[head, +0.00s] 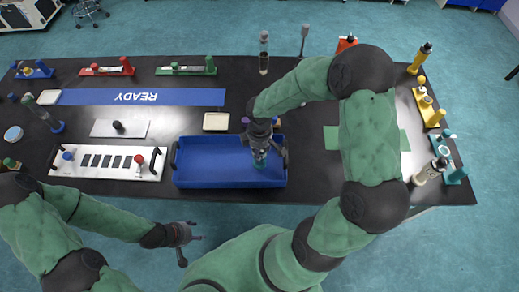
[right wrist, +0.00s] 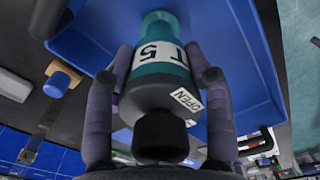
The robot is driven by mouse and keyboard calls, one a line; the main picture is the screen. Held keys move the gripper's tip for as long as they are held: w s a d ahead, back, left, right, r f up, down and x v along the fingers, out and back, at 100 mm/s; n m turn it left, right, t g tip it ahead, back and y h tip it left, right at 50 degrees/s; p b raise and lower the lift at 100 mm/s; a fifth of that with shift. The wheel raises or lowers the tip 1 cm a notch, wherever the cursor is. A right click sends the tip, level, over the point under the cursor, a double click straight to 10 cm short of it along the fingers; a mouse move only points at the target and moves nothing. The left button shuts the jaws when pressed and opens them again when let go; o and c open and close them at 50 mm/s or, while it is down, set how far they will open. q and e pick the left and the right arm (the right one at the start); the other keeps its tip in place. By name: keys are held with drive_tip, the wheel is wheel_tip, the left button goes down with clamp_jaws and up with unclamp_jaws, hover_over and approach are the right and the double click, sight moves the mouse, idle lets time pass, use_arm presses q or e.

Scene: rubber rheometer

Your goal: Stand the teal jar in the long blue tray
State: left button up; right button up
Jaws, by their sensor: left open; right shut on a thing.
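The teal jar (right wrist: 160,60) has a grey shoulder, a black cap and white labels, one reading "OPEN". My right gripper (right wrist: 165,85) is shut on the jar, with a finger on each side. In the head view my right gripper (head: 262,148) is over the right part of the long blue tray (head: 210,165); the jar (head: 260,160) shows just below the fingers. The blue tray floor (right wrist: 235,60) lies behind the jar in the right wrist view. I cannot tell whether the jar touches it. My left gripper (head: 192,236) is open and empty, in front of the table edge.
A white panel (head: 110,163) with dark slots and handles is left of the tray. A small cream-topped block (head: 216,121) stands behind it. A blue READY strip (head: 140,97) lies further back. Yellow and teal holders line the right edge. The rest of the tray looks empty.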

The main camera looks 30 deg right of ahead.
drive_tip(key=shift+r, duration=0.1)
drive_tip(key=o, duration=1.3)
drive_tip(key=shift+r, duration=0.1)
wheel_tip(320, 180, up, 12)
drive_tip(key=p, duration=0.2)
drive_tip(key=shift+p, duration=0.35)
